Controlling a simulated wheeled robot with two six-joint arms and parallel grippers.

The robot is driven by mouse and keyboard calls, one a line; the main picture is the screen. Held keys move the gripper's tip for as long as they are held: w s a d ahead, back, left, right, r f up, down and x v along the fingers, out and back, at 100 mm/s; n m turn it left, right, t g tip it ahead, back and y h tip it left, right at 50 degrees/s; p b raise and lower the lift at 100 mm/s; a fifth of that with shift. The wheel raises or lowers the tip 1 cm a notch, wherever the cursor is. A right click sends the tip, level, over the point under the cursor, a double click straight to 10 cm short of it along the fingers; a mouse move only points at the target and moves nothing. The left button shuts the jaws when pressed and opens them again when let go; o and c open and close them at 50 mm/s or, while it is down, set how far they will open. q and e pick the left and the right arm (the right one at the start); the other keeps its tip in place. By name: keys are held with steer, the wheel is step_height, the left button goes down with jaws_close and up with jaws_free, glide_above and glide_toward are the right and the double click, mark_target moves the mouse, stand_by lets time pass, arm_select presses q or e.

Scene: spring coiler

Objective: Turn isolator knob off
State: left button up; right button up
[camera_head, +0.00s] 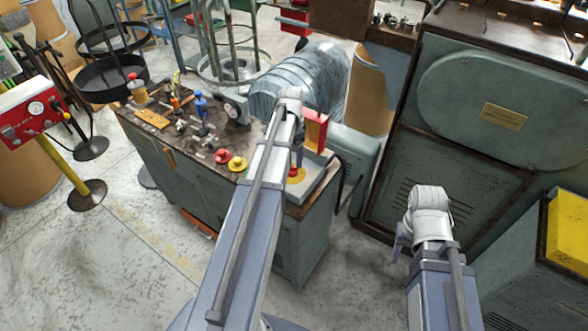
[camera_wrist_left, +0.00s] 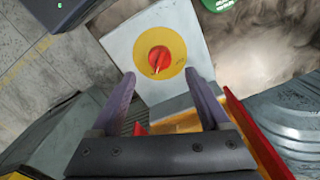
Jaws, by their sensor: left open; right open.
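The isolator knob (camera_wrist_left: 159,58) is red, on a round yellow plate (camera_wrist_left: 177,44) fixed to a pale grey box (camera_wrist_left: 124,46). In the left wrist view its grip looks near upright, with a small pale mark at its lower end. In the head view the knob (camera_head: 296,174) is partly hidden behind my left gripper (camera_head: 298,157). My left gripper (camera_wrist_left: 160,86) is open and empty; its two purple-grey fingers point toward the knob, one on each side, apparently short of it. My right gripper (camera_head: 399,243) is away to the right, partly hidden by its wrist.
The knob's box sits at the right end of a workbench (camera_head: 262,230) with red and yellow buttons (camera_head: 236,163) and small tools on top. A red panel (camera_head: 317,130) stands close to my left gripper. A large green machine (camera_head: 470,110) stands at right.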

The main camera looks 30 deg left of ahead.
mark_target(292, 167)
arm_select(q)
step_height(292, 167, down, 6)
steer(key=b, duration=0.5)
steer(key=shift+f+b, duration=0.2)
steer(key=shift+b, duration=0.15)
steer(key=shift+r, duration=0.1)
jaws_close()
